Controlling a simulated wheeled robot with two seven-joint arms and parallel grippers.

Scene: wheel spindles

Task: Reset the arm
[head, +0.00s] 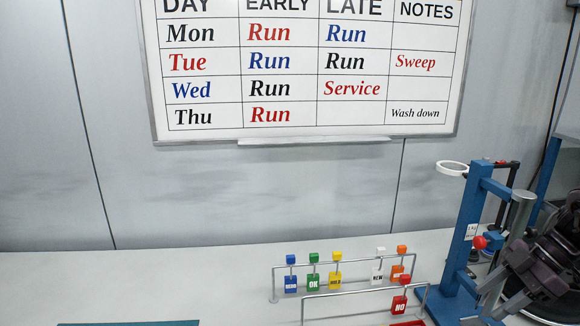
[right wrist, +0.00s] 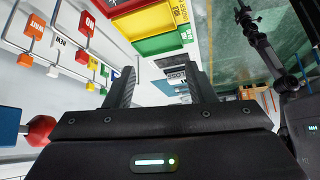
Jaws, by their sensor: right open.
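My right gripper (right wrist: 163,88) is open in the right wrist view, with no object visible between its two dark fingers. In the head view the dark right arm is at the right edge, overlapping the lower right of a blue upright stand (head: 466,230); its fingertips are hard to make out there. The stand carries a white ring (head: 452,168) at its top. A red knob (head: 479,242) is beside the stand, and also shows left of the gripper in the right wrist view (right wrist: 40,130), apart from the fingers. My left gripper is not seen in the head view.
Wire racks (head: 368,291) with several coloured tags stand on the pale bench (head: 130,280), left of the stand. Coloured trays (right wrist: 165,22) show beyond the fingers in the wrist view. A schedule board (head: 350,100) hangs behind. The bench's left side is mostly clear.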

